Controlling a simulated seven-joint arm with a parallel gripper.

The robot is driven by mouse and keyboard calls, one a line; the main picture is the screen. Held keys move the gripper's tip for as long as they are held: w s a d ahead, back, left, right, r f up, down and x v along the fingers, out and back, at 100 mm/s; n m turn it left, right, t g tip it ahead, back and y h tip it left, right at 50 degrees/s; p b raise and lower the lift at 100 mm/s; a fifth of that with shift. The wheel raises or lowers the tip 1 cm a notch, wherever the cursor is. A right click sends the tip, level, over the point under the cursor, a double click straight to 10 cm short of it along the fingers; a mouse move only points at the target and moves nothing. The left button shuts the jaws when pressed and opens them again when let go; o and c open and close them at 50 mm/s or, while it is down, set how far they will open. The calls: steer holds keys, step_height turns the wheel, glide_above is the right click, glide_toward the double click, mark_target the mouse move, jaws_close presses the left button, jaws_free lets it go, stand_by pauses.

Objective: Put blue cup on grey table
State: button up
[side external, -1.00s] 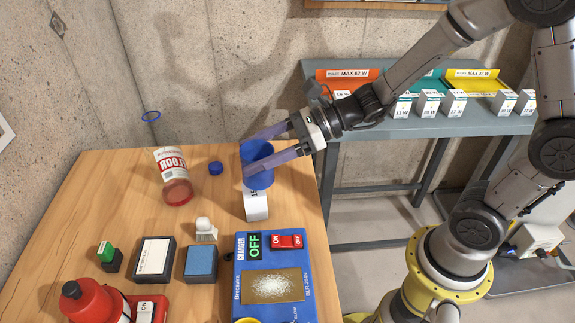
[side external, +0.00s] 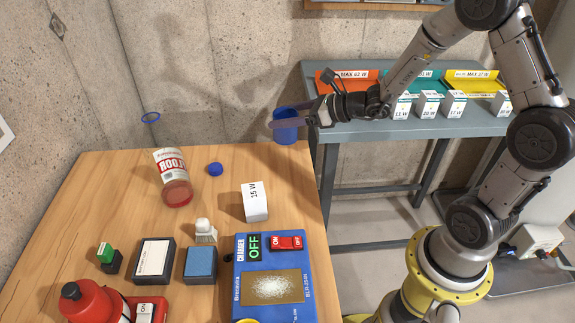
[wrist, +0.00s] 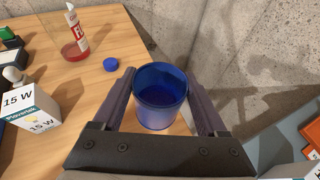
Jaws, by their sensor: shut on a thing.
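The blue cup (side external: 285,128) is held upright between the two fingers of my gripper (side external: 290,120), near the far right corner of the wooden table (side external: 120,190). In the wrist view the cup (wrist: 160,85) sits between both fingers, open end towards the camera and seemingly empty. I cannot tell exactly how far it is above the wood. The grey table (side external: 360,138) stands to the right behind the wooden one, with a gap between them. Its left front corner is close to the cup and under my wrist.
On the grey table are orange (side external: 340,84), teal (side external: 428,86) and yellow (side external: 475,88) trays with several small boxes (side external: 453,106) in front. The wooden table holds a 15 W box (side external: 255,202), a bottle (side external: 173,178), a blue cap (side external: 215,169) and a charger (side external: 270,270). A concrete wall is behind.

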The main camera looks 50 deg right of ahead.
steer(key=shift+s+a+f+m+h, duration=0.1)
steer(key=shift+a+f+m+h, duration=0.1)
steer(key=shift+a, duration=0.4)
steer(key=shift+s+a+f+m+h, duration=0.1)
steer(key=shift+a+h, duration=0.1)
steer(key=shift+a, duration=0.4)
steer(key=shift+r, duration=0.1)
steer(key=shift+r, duration=0.1)
